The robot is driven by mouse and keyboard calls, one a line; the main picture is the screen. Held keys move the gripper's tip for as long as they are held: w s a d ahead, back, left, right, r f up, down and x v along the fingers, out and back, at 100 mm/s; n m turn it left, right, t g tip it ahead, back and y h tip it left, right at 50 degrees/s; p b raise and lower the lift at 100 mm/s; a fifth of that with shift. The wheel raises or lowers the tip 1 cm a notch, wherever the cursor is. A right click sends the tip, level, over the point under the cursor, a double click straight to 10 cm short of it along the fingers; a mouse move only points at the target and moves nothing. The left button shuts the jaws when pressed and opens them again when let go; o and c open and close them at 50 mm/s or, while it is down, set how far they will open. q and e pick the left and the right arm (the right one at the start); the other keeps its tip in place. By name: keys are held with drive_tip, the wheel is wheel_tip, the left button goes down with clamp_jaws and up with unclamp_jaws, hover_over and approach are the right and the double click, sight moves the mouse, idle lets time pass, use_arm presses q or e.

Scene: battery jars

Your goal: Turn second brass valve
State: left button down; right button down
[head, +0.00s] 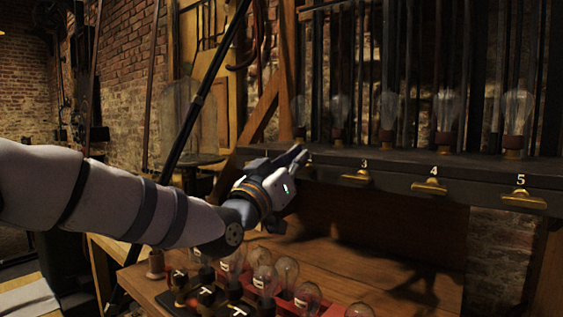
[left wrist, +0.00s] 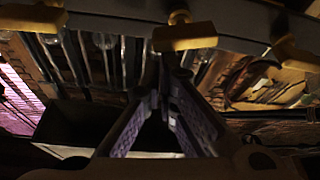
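Several brass valves sit along the front of a dark shelf (head: 400,178). Valve 3 (head: 357,176), valve 4 (head: 429,187) and valve 5 (head: 522,202) show with their white numbers. Left of valve 3, a valve is mostly hidden by my left gripper (head: 297,157), its number covered. In the left wrist view a brass valve handle (left wrist: 185,37) lies just beyond the tips of my left gripper (left wrist: 162,72). The fingers converge toward their tips; whether they touch each other or the handle is unclear. My right gripper is out of view.
Glass jars (head: 389,110) stand along the shelf top. Below, a wooden table (head: 400,270) carries several bulbs (head: 287,272) and dark and red blocks near its front. Its middle right is clear. Other brass handles (left wrist: 290,52) flank the central one.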

use_arm(q)
drive_tip(key=shift+s+d+f+m+g+h, duration=0.15)
drive_tip(key=shift+m+h, duration=0.1)
drive_tip(key=shift+m, duration=0.45)
drive_tip(key=shift+d+f+m+g+h, duration=0.15)
drive_tip(key=shift+m+h, duration=0.1)
drive_tip(key=shift+m, duration=0.45)
drive_tip(key=shift+a, duration=0.1)
drive_tip(key=shift+r, duration=0.1)
